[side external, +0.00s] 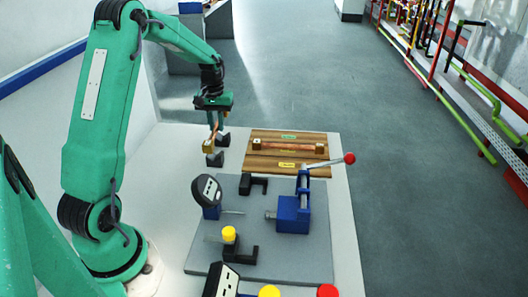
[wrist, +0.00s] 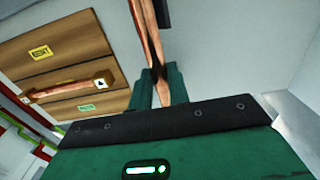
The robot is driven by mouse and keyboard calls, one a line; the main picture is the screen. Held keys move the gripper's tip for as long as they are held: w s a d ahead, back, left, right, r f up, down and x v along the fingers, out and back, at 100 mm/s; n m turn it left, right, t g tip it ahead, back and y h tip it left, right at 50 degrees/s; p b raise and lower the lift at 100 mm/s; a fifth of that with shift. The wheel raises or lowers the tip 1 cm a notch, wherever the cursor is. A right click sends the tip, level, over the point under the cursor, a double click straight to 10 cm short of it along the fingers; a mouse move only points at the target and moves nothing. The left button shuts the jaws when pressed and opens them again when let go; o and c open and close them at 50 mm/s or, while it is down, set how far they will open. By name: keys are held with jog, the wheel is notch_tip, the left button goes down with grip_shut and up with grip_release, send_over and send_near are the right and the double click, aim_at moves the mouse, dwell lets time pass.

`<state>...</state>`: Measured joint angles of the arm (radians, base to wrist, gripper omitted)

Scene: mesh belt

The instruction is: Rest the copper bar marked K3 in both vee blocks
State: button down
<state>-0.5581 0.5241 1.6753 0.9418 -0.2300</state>
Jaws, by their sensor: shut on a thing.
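My gripper (side external: 215,122) is shut on a copper bar (side external: 211,135) with a brass end. It holds the bar above or close to two dark blocks, a far one (side external: 223,139) and a near one (side external: 214,159), which look like the vee blocks. I cannot tell whether the bar touches them. In the wrist view my green fingers (wrist: 160,88) are on either side of the held bar (wrist: 149,35). A second copper bar (side external: 288,146) with brass ends lies on a wooden board. It also shows in the wrist view (wrist: 66,92). No K3 mark is readable on either bar.
The wooden board (side external: 262,158) carries a green and a yellow label. A grey plate (side external: 265,245) in front holds a dial gauge (side external: 207,190), a blue clamp (side external: 294,210) with a red-knobbed lever (side external: 349,158), and black brackets. Pale bench left of the blocks is clear.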

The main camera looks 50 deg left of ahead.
jog(key=shift+f, duration=2.75)
jog(key=shift+f, duration=0.55)
jog(key=c, duration=1.3)
grip_release()
jog(key=shift+o, duration=0.2)
notch_tip(320, 180, up, 7)
jog(key=shift+r, duration=0.4)
